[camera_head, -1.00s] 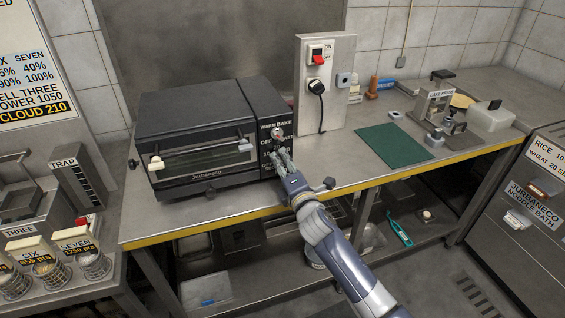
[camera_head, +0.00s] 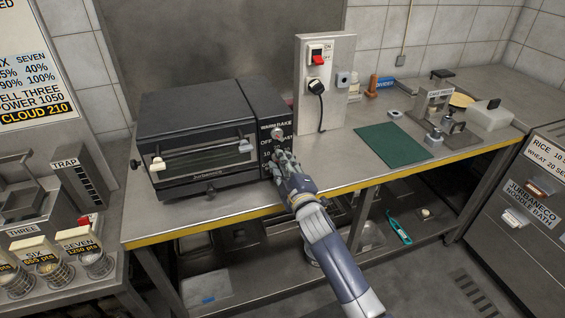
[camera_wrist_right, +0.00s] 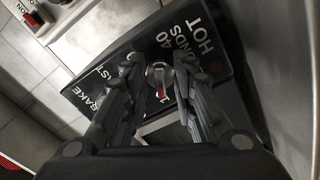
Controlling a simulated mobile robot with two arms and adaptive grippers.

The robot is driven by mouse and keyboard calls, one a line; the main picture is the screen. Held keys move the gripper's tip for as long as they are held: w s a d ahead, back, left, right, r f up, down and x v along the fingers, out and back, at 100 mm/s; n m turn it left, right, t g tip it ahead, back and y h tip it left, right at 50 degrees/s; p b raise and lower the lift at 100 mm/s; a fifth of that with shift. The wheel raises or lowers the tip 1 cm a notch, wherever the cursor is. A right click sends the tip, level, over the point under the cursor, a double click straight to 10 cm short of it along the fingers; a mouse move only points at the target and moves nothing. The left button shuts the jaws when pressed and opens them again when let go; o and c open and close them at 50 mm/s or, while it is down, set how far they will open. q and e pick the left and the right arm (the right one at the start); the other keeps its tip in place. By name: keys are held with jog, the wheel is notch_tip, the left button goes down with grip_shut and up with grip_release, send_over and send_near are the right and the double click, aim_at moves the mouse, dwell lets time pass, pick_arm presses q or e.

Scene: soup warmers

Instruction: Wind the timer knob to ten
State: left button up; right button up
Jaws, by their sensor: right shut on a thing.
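The toaster oven (camera_head: 205,125) stands on the steel counter, with a black control panel (camera_head: 272,115) on its right side. The upper silver knob (camera_head: 277,133) shows near the words WARM and BAKE. My right gripper (camera_head: 279,158) is at the lower part of the panel, over the timer knob, which it mostly hides in the head view. In the right wrist view a round silver knob (camera_wrist_right: 158,76) with a red mark sits between the fingertips of my right gripper (camera_wrist_right: 158,68), which is shut on it. I cannot read its setting. My left gripper is not in view.
A steel post with a red switch (camera_head: 318,60) and a plugged-in black cord stands right of the oven. A green mat (camera_head: 393,145) lies further right, near a press (camera_head: 437,103) and a pale box (camera_head: 490,116). The counter's yellow front edge (camera_head: 200,232) runs below my arm.

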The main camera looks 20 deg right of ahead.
jog(key=shift+f+m, duration=0.1)
jog(key=shift+m, duration=0.5)
jog(key=o, duration=0.7)
jog(key=shift+s, duration=0.1)
jog(key=s, duration=1.2)
jog(key=shift+d, duration=0.2)
jog(key=shift+w, duration=0.1)
